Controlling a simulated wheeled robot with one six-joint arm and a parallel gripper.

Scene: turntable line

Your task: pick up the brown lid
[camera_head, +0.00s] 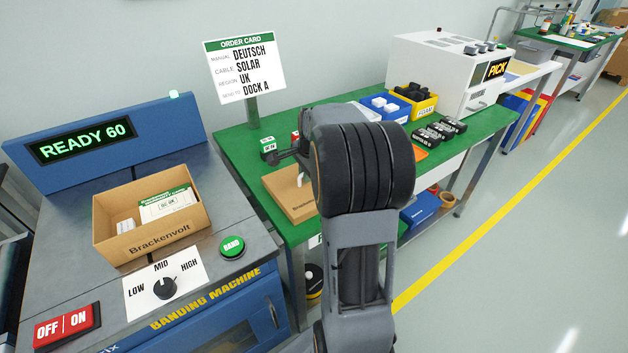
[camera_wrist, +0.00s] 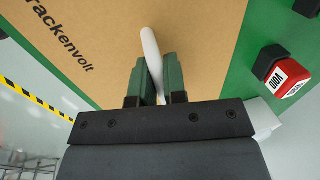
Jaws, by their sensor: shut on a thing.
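The brown lid (camera_head: 286,205) is a flat cardboard piece at the left end of the green table, partly hidden by my arm in the head view. A white handle (camera_head: 299,179) stands up from it. In the wrist view the lid (camera_wrist: 105,45) fills the upper left and carries the print "Brackenvolt". My gripper (camera_wrist: 155,68) has its two green fingers shut on the white handle (camera_wrist: 150,46) of the lid. I cannot tell whether the lid touches the table. My fingertips are hidden by my arm in the head view.
An open Brackenvolt box (camera_head: 151,238) with a card inside stands on the banding machine (camera_head: 228,312) at left. A red VOID block (camera_wrist: 285,74) sits right of the lid. The order card (camera_head: 245,68) stands behind. Blue and yellow bins (camera_head: 424,107) and black packs are farther right.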

